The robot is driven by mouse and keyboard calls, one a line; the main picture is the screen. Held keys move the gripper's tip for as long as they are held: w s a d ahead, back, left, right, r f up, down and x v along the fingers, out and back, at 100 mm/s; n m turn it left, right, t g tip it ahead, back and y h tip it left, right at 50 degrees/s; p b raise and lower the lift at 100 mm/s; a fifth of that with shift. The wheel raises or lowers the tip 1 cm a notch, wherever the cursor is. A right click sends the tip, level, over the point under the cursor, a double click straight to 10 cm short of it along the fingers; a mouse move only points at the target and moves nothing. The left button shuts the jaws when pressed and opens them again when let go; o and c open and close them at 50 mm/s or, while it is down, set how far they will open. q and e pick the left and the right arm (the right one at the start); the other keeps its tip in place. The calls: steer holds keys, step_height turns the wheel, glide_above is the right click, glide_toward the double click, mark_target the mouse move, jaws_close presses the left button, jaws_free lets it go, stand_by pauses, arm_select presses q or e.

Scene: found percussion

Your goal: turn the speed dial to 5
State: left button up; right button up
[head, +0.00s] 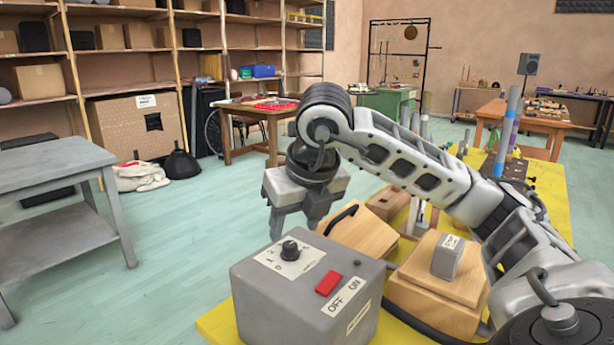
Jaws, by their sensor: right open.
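The speed dial (290,250) is a small black knob on a white label plate (301,265) on top of a grey box (275,300). The plate's marks around the knob are too small to read, so I cannot tell the setting. A red switch (328,284) sits on the same box, beside OFF and ON labels. My right gripper (295,222) is open and empty, pointing down, above and behind the dial as seen here. It appears apart from the knob. My left gripper is not in view.
The grey box stands on a yellow surface (219,318). Wooden boxes (440,283) stand to its right, one with a small grey block (448,257) on top, and another wooden box (357,232) stands behind. A grey table (50,156) is at left, with open floor between.

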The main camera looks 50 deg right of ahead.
arm_select(q)
steer(key=p, duration=0.2)
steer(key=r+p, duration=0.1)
steer(key=p, duration=0.1)
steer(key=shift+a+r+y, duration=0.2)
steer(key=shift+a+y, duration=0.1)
arm_select(e)
steer(key=v, duration=1.1)
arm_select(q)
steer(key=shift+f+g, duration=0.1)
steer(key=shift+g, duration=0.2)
arm_select(e)
steer(key=shift+s, duration=0.15)
